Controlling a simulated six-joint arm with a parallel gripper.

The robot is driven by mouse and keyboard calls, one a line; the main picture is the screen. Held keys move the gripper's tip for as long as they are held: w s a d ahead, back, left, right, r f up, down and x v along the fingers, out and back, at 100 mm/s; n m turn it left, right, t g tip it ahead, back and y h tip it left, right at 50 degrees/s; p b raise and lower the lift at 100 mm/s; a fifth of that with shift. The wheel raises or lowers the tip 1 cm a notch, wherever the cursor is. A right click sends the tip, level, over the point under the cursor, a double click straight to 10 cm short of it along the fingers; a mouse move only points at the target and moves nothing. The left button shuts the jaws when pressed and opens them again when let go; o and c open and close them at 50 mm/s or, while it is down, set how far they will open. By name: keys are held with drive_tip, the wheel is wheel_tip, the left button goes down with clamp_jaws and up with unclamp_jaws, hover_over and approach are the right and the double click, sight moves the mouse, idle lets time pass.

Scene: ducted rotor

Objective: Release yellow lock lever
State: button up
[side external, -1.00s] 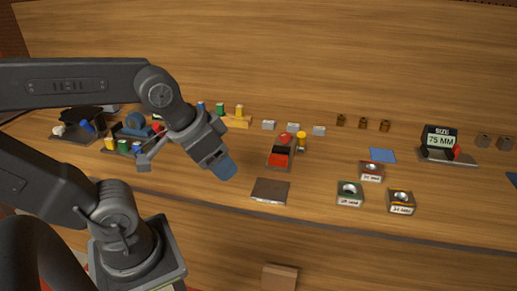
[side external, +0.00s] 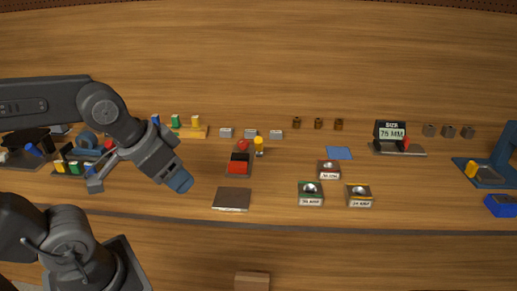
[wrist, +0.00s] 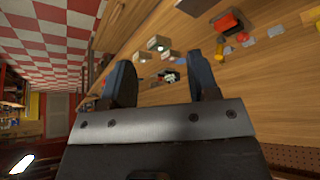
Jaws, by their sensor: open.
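Several yellow parts show, and I cannot tell for sure which is the lock lever. A yellow upright knob (side external: 259,142) stands beside a red and black unit (side external: 239,163) at mid-bench. A yellow piece (side external: 471,170) sits on a blue fixture (side external: 497,173) at the far right. A small yellow part (side external: 60,166) is in the left cluster. My gripper (side external: 180,181) is left of the red and black unit, above the bench and apart from everything. In the wrist view, my gripper (wrist: 162,80) has its two dark blue fingers spread, with nothing between them.
A flat grey-brown plate (side external: 231,199) lies near the front edge. Labelled boxes, including a green one (side external: 311,194), stand right of it. A "75 MM" size display (side external: 391,132) is at the back right. A blue mat (side external: 339,153) lies flat.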

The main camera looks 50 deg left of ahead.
idle(0.8)
drive_tip(key=w+a+f+m+g+y, duration=0.1)
drive_tip(key=a+f+m+g+y, duration=0.35)
drive_tip(key=a+f, duration=0.2)
drive_tip(key=m+t+y, duration=0.6)
drive_tip(key=m+t, duration=0.8)
drive_tip(key=m, duration=1.2)
approach(257, 145)
drive_tip(key=shift+s+d+r+n+g, duration=0.15)
drive_tip(key=shift+s+d, duration=0.2)
drive_tip(key=shift+s, duration=0.15)
drive_tip(key=shift+s+d+r+n+g, duration=0.1)
drive_tip(key=shift+s+d+r, duration=0.05)
drive_tip(key=shift+s+d, duration=0.3)
drive_tip(key=shift+w+a, duration=0.15)
drive_tip(key=shift+w, duration=0.05)
drive_tip(key=x, duration=1.3)
drive_tip(key=shift+w+a, duration=0.1)
drive_tip(key=shift+w, duration=0.1)
